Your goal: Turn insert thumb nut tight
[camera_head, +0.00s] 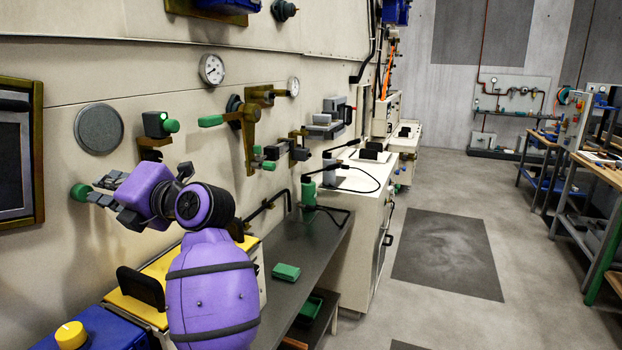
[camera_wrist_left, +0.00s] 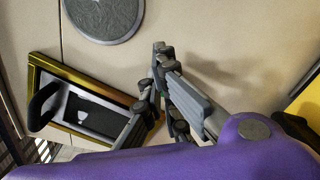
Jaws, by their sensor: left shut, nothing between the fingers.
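My left gripper (camera_head: 92,194) reaches toward the wall panel at the left in the head view, its fingers closed together and empty. A round green knob (camera_head: 79,192) shows right at its fingertips; I cannot tell whether they touch. I cannot tell for sure whether this knob is the insert thumb nut. In the left wrist view the fingers (camera_wrist_left: 163,62) are together in front of the bare panel, and the knob is not clearly visible there. My right gripper is in neither view.
A round grey disc (camera_head: 100,128) and a dark framed window (camera_head: 18,150) flank the gripper. A green-knobbed fitting (camera_head: 158,125), a pressure gauge (camera_head: 212,69) and a brass valve with green handle (camera_head: 240,118) stick out to the right. A yellow-topped box (camera_head: 130,306) stands below.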

